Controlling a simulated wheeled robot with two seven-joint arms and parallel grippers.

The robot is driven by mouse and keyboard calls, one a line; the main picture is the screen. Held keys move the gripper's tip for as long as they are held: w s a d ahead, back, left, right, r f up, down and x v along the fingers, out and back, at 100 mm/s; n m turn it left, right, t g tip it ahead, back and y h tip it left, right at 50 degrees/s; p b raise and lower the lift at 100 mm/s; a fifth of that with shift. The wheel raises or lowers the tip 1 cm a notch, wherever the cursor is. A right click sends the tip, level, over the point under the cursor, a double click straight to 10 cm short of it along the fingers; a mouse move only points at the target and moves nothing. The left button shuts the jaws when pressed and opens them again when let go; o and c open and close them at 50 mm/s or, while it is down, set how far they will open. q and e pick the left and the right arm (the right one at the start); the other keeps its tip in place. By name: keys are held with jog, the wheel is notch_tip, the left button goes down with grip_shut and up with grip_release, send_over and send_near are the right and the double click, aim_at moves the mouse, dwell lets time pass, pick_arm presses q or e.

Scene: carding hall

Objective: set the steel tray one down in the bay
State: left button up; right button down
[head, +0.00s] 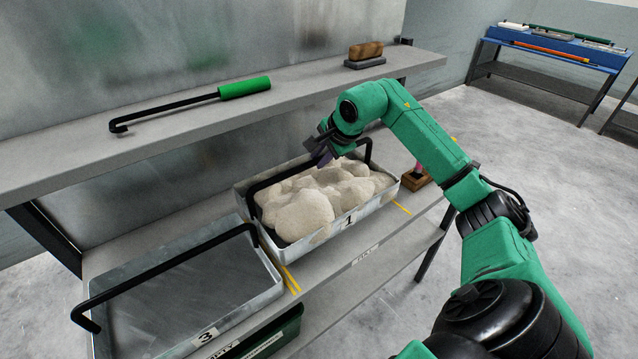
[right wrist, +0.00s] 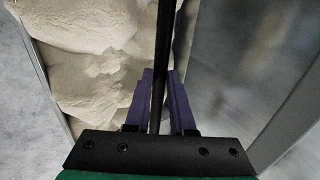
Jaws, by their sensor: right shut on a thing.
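Steel tray one (head: 318,240), marked 1 and heaped with pale lumpy fibre (head: 325,195), is at the lower shelf between yellow lines (head: 290,278). It looks level; I cannot tell whether its base touches the shelf. My right gripper (head: 326,156) is shut on the tray's black bar handle (head: 270,181), near the middle of the bar. In the right wrist view the handle (right wrist: 162,50) runs between the purple fingers (right wrist: 161,95), with fibre on the left. The bay (head: 345,262) is the marked shelf space under the tray, mostly hidden by it. My left gripper is not in view.
An empty steel tray marked 3 (head: 185,290) with a black handle stands close on the left. A small wooden block (head: 415,180) sits right of tray one. The upper shelf (head: 300,100) holds a green-handled hook (head: 243,88) and a brush (head: 366,50). A blue table (head: 550,42) stands far right.

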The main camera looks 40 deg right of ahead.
aim_at(320, 202)
notch_tip(320, 202, down, 7)
jog(key=shift+a+f+p, duration=0.1)
jog(key=shift+p, duration=0.8)
jog(key=shift+f, duration=0.3)
jog(key=c, duration=0.8)
grip_release()
jog(key=shift+o, duration=0.2)
jog(key=shift+s, duration=0.1)
